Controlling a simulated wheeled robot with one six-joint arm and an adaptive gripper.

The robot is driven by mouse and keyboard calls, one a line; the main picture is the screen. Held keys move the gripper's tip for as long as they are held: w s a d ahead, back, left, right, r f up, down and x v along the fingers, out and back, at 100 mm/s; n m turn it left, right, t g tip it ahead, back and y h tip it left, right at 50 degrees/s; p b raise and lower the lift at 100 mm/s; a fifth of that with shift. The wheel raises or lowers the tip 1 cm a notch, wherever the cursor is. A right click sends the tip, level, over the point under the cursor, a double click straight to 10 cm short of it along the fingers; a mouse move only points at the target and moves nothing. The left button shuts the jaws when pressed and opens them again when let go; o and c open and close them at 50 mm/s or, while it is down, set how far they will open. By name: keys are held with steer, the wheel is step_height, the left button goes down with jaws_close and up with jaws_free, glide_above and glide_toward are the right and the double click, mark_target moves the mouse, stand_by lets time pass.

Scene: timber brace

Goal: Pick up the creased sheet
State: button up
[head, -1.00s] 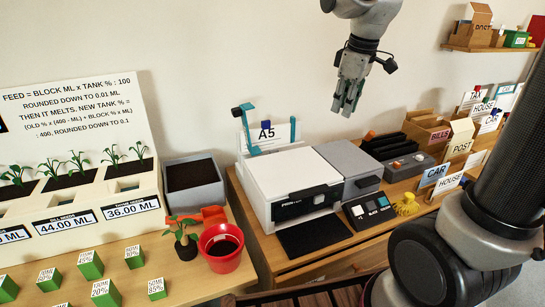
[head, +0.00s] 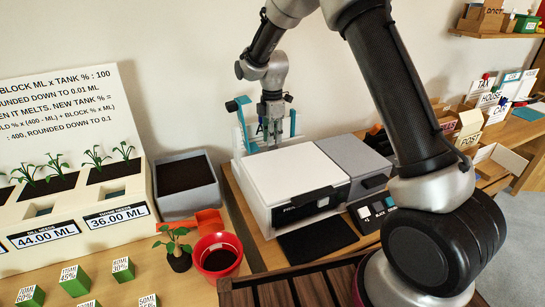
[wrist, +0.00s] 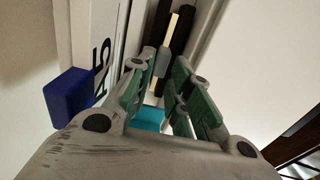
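I cannot make out a creased sheet for certain in either view. My gripper (head: 271,138) points down at the back of the white printer (head: 292,172), in front of the A5 sign and between teal guides (head: 240,106). In the wrist view my gripper (wrist: 164,68) shows green-padded fingers standing apart. A narrow pale strip (wrist: 173,36) lies between dark bars beyond the fingertips; I cannot tell what it is. A teal piece (wrist: 150,118) shows below, between the fingers. The A5 sign (wrist: 104,62) and a blue block (wrist: 69,95) are at the left.
A red pot (head: 217,255), a small plant (head: 177,248) and a grey planter (head: 186,187) stand left of the printer. A small button panel (head: 374,214) lies at its front right. Card boxes (head: 470,128) stand at the far right. My arm hides part of the desk.

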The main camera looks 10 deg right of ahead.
mark_target(273, 147)
step_height(273, 147, down, 5)
steer(key=shift+s+d+r, duration=0.1)
steer(key=shift+r, duration=0.1)
jaws_close()
steer(key=shift+r, duration=0.15)
